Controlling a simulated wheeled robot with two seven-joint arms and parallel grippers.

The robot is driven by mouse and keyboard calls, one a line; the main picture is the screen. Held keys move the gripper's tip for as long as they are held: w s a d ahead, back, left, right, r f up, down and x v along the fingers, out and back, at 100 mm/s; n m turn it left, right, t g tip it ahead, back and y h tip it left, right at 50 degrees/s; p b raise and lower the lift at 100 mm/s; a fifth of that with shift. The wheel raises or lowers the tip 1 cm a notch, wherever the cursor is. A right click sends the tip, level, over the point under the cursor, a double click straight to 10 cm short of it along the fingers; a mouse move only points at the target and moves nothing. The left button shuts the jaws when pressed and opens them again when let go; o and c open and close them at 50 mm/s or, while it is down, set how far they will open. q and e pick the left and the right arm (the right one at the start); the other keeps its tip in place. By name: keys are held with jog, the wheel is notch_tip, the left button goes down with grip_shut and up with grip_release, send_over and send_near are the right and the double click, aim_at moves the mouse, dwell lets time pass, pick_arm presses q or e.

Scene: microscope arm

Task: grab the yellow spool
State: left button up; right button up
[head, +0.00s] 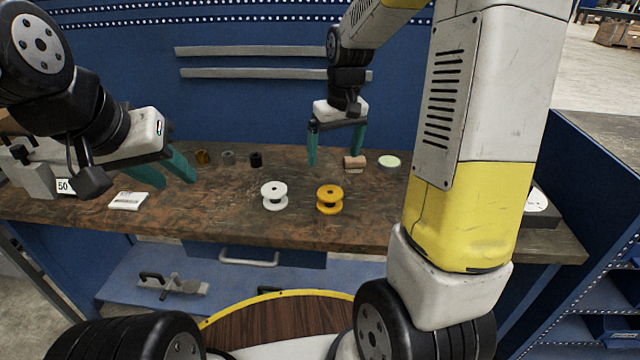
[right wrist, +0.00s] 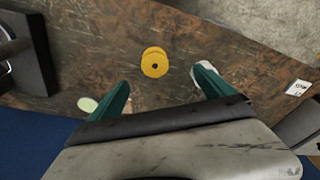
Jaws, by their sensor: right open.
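The yellow spool (head: 330,199) stands upright on the brown workbench, right of a white spool (head: 274,196). My right gripper (head: 334,158) is open and empty above the bench, behind the yellow spool in the head view. In the right wrist view the yellow spool (right wrist: 154,62) shows beyond the gap between the fingertips (right wrist: 162,76), apart from both fingers. The white spool (right wrist: 197,72) is partly hidden there by one finger. My left gripper (head: 176,184) is open and empty over the left part of the bench.
The bench (head: 230,225) is clear in front of the spools. A pale green disc (head: 389,162) and a tan block (head: 354,163) lie near my right gripper. Several small cylinders (head: 228,158) stand at the back.

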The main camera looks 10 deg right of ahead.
jog(key=g, duration=0.1)
send_over(330, 192)
jog(key=shift+n+h, duration=0.3)
jog(key=shift+n, duration=0.1)
notch_tip(330, 192, down, 8)
jog(key=shift+w+f, duration=0.15)
jog(key=shift+f, duration=0.1)
notch_tip(330, 192, down, 8)
jog(key=shift+c, duration=0.2)
jog(key=c, duration=1.5)
